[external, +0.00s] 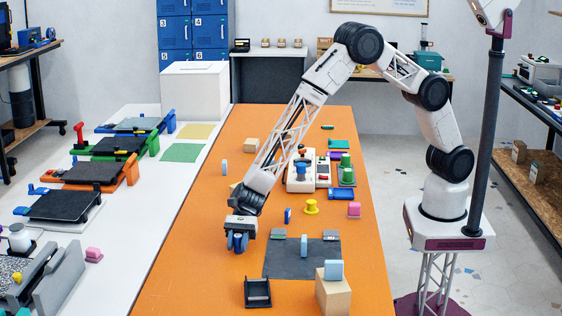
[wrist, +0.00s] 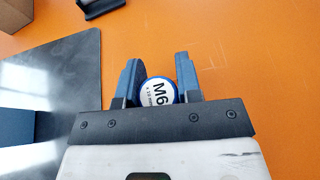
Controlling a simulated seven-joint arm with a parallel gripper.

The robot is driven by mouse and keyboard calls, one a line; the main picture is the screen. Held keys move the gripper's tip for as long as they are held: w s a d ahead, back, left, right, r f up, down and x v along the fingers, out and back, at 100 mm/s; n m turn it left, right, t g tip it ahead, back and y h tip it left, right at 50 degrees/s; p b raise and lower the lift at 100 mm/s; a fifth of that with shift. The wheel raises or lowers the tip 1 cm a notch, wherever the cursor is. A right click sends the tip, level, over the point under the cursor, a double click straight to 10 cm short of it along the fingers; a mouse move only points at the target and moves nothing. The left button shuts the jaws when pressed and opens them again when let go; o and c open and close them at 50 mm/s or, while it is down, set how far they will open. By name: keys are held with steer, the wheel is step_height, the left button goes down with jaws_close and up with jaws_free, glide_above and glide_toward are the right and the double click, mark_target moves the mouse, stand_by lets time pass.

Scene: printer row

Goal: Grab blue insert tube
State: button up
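The blue insert tube (wrist: 159,92) stands between the two fingers of my gripper (wrist: 160,78) in the wrist view. Its round white end label reads M6 and faces the camera. The tube nearly fills the gap, with a finger close on each side; I cannot tell whether both press on it. In the external view my gripper (external: 240,243) points down, low over the orange table, left of the dark grey mat. The tube there is mostly hidden by the fingers.
The table left of my gripper is clear.

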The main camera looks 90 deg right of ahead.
steer(key=shift+c, duration=0.8)
steer(key=shift+r, duration=0.1)
steer(key=shift+r, duration=0.7)
step_height(320, 180, up, 2)
steer(key=shift+r, duration=0.1)
steer(key=s+d, duration=0.3)
steer(key=s, duration=0.1)
steer(key=s+d, duration=0.3)
steer(key=s, duration=0.2)
steer(key=s+d+r, duration=0.1)
steer(key=s+d, duration=0.2)
steer(key=s, duration=0.1)
steer(key=shift+s+r, duration=0.1)
steer(key=shift+s, duration=0.05)
